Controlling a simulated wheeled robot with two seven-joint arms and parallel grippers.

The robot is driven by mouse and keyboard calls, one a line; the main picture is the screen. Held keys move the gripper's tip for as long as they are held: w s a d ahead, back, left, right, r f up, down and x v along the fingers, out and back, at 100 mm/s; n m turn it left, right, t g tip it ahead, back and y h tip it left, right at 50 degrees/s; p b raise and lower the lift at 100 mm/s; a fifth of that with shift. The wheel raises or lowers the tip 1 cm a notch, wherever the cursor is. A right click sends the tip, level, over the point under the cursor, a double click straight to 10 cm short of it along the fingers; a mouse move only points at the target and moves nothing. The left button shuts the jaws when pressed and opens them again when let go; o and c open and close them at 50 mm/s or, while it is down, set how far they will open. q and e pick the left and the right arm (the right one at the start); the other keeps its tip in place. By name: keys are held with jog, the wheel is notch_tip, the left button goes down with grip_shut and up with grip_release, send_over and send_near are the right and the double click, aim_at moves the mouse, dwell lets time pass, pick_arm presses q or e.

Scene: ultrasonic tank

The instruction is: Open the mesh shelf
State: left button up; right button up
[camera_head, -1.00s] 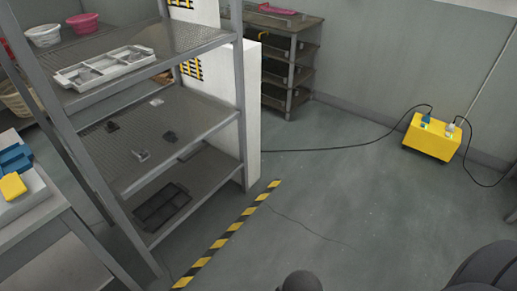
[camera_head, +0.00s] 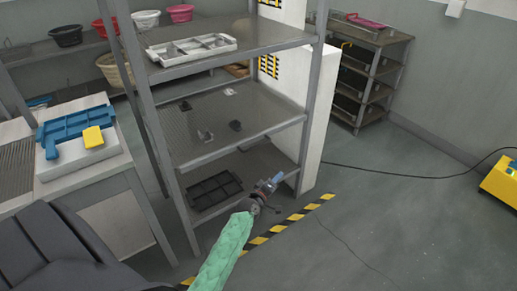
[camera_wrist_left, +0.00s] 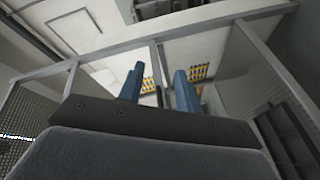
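The mesh shelf (camera_head: 232,80) is a tall grey metal rack with three mesh levels in view, in the middle of the head view. My left gripper (camera_head: 270,184), on a green-sleeved arm, is low in front of the rack's lowest level, near its right end. I cannot tell whether it touches the rack. In the left wrist view its two blue fingers (camera_wrist_left: 158,82) stand apart with nothing held between them. Grey bars and mesh panels lie beyond them. My right gripper is not in view.
A white compartment tray (camera_head: 190,47) lies on the top level, small parts on the middle one, a black tray (camera_head: 214,191) on the lowest. A bench (camera_head: 105,172) with a blue tray (camera_head: 76,124) stands left. Striped floor tape (camera_head: 312,208) runs in front; floor to the right is mostly free.

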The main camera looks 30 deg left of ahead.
aim_at(258, 145)
pick_arm(q)
jog(key=shift+w+a+r+n+t+y, duration=0.15)
jog(key=shift+w+a+r+n+y, duration=0.25)
jog(key=shift+w+a+n+y, duration=1.4)
jog(key=shift+w+a+r+n+t+y, duration=0.1)
jog(key=shift+w+a+r+n+y, duration=0.6)
jog(key=shift+w+a, duration=2)
jog(key=shift+w+a+r+n+t+y, duration=0.15)
jog(key=shift+w+a+n+y, duration=1.2)
jog(key=shift+a, duration=2.05)
jog(key=shift+s+h, duration=0.2)
jog(key=shift+h, duration=0.05)
jog(key=shift+c, duration=0.4)
grip_shut()
